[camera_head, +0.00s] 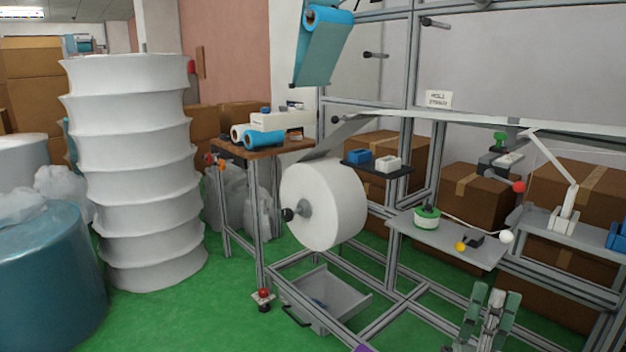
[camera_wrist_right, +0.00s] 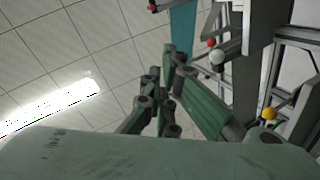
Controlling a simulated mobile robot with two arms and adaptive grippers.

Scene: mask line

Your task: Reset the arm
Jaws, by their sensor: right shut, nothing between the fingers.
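My right gripper (camera_head: 495,296) shows at the bottom right of the head view, with green finger pads and grey linkages. It points upward in front of the machine frame, below the grey shelf (camera_head: 450,240). It is shut and holds nothing. In the right wrist view the green fingers of this gripper (camera_wrist_right: 175,55) come together near the middle, with the ceiling behind them. My left gripper is in neither view.
A large white roll (camera_head: 335,205) hangs on the frame above an open grey drawer (camera_head: 325,300). A tall stack of white rolls (camera_head: 140,180) and a blue wrapped roll (camera_head: 45,275) stand at left. Frame bars surround the gripper's right side. Green floor (camera_head: 190,320) is clear at centre left.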

